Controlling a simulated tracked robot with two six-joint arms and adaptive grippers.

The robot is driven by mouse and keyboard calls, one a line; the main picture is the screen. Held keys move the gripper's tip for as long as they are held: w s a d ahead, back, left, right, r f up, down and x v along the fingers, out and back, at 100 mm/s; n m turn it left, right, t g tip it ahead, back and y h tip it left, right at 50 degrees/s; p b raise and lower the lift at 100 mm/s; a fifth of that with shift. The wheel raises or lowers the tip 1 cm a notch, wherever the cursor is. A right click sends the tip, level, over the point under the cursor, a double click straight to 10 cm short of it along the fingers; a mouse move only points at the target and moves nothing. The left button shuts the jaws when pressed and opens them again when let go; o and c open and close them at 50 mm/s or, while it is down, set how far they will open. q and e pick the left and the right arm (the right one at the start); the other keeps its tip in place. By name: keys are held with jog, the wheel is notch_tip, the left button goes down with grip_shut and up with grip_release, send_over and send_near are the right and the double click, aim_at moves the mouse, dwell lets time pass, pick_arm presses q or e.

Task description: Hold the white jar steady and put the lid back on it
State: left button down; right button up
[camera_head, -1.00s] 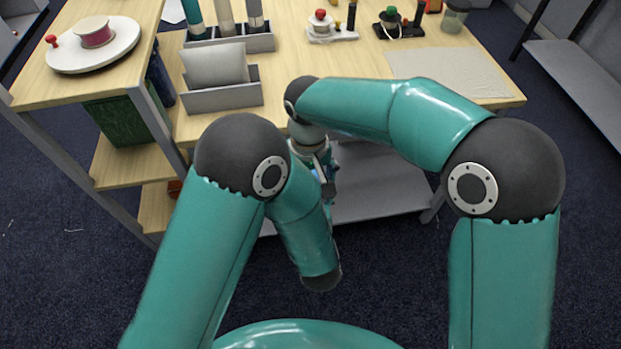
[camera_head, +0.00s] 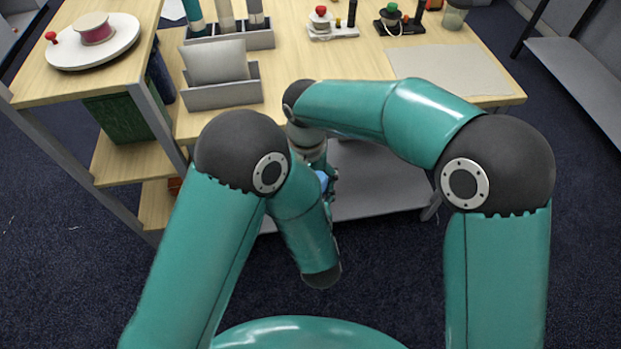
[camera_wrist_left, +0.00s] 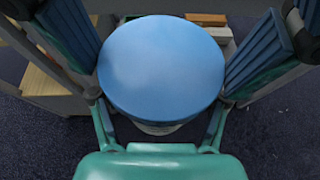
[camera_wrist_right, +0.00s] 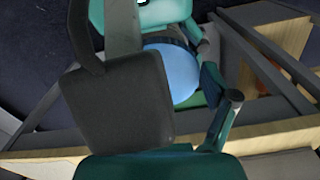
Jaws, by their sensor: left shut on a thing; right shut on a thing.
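The blue lid (camera_wrist_left: 160,65) is a smooth disc facing the left wrist camera. A little of the white jar (camera_wrist_left: 160,129) shows just under its near edge, so the lid lies over the jar; whether it is seated is unclear. My left gripper (camera_wrist_left: 162,80) has its ribbed fingers on both sides and is shut around the jar. In the right wrist view the lid (camera_wrist_right: 172,78) is partly covered by a dark grey gripper part. My right gripper (camera_wrist_right: 185,105) is shut at the lid, its contact hidden. In the head view only a blue patch of the lid (camera_head: 322,180) shows.
The table (camera_head: 350,65) stands ahead, with grey holders (camera_head: 222,95), a light cloth (camera_head: 450,70) and small parts on top. A white turntable (camera_head: 115,45) with a spool is at the left. The grippers meet low, before the table's front edge, with a grey shelf (camera_head: 385,180) behind.

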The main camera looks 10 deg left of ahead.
jog(key=shift+a+m, duration=0.1)
jog(key=shift+m, duration=0.8)
jog(key=o, duration=0.6)
jog(key=shift+r, duration=2.25)
jog(key=shift+w, duration=0.1)
